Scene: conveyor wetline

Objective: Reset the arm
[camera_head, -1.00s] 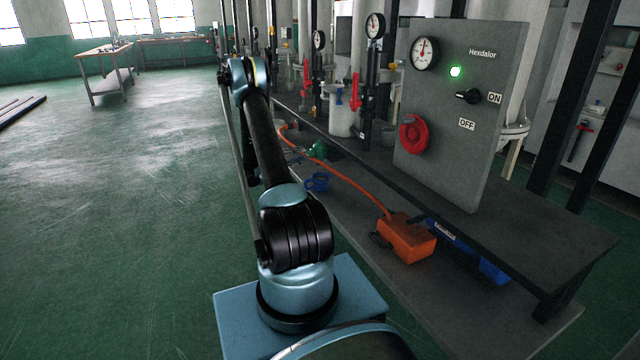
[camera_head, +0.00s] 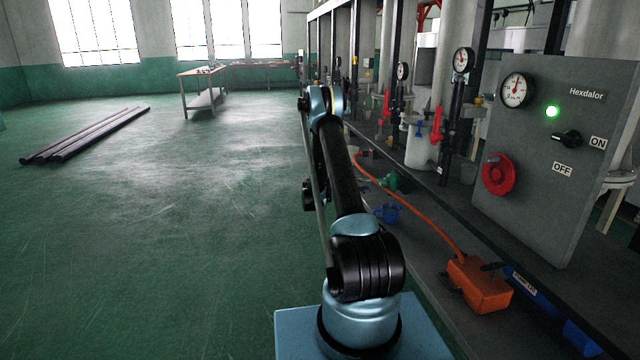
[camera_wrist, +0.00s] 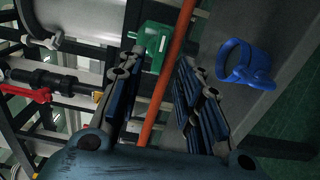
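My arm reaches forward from its blue base in the head view, with its elbow raised beside the long bench. My gripper is hidden beyond the arm there. In the wrist view my gripper (camera_wrist: 160,62) is open, with its two dark fingers apart and nothing held between them. An orange hose (camera_wrist: 170,75) and a green object (camera_wrist: 155,42) show beyond the fingers.
A grey panel (camera_head: 540,210) with a gauge, lit green lamp, ON/OFF switch and red wheel (camera_head: 498,174) stands at right. An orange box (camera_head: 480,285) with a hose lies on the lower shelf. Pipes (camera_head: 85,135) lie on the open floor at left; a table (camera_head: 200,72) stands behind.

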